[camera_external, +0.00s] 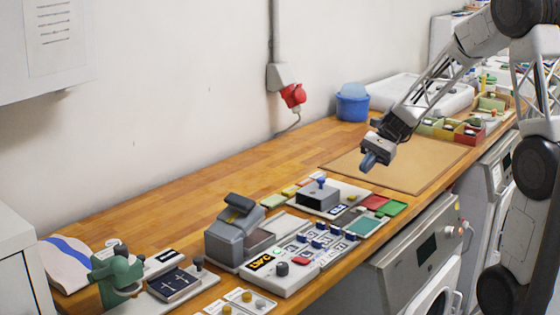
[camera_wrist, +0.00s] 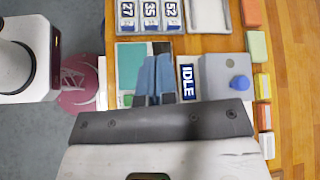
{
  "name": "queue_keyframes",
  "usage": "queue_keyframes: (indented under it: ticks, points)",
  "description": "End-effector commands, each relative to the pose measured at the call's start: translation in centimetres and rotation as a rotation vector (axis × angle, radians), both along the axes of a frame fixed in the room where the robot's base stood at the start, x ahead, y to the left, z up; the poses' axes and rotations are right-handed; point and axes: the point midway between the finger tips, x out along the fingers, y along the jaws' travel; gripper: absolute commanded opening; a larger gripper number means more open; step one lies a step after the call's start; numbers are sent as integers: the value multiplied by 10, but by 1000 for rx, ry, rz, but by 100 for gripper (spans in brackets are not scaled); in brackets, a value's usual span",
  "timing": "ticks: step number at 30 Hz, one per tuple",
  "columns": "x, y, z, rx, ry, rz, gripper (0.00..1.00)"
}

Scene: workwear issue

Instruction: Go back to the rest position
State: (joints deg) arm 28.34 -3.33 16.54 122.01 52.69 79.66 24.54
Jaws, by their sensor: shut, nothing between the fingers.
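The gripper appears clear of these things.
The tan mat (camera_external: 345,165) is bare. Beyond it stand a blue tub (camera_external: 352,106), a white tray and several coloured bins (camera_external: 470,135). A numbered panel (camera_external: 290,262), a grey machine (camera_external: 232,240) and a green device (camera_external: 118,275) occupy the near bench. Washing machines stand below its right edge.

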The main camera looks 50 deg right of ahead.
Motion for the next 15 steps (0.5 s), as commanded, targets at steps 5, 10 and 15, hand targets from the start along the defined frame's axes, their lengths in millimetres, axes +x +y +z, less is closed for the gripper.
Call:
queue_keyframes:
  ticks: [5, 10, 15]
  points:
    - [-30, 34, 14, -140, -66, 138, 0]
    - [-60, 60, 24, -268, -135, 271, 0]
    - [-89, 81, 33, -395, -211, 405, 0]
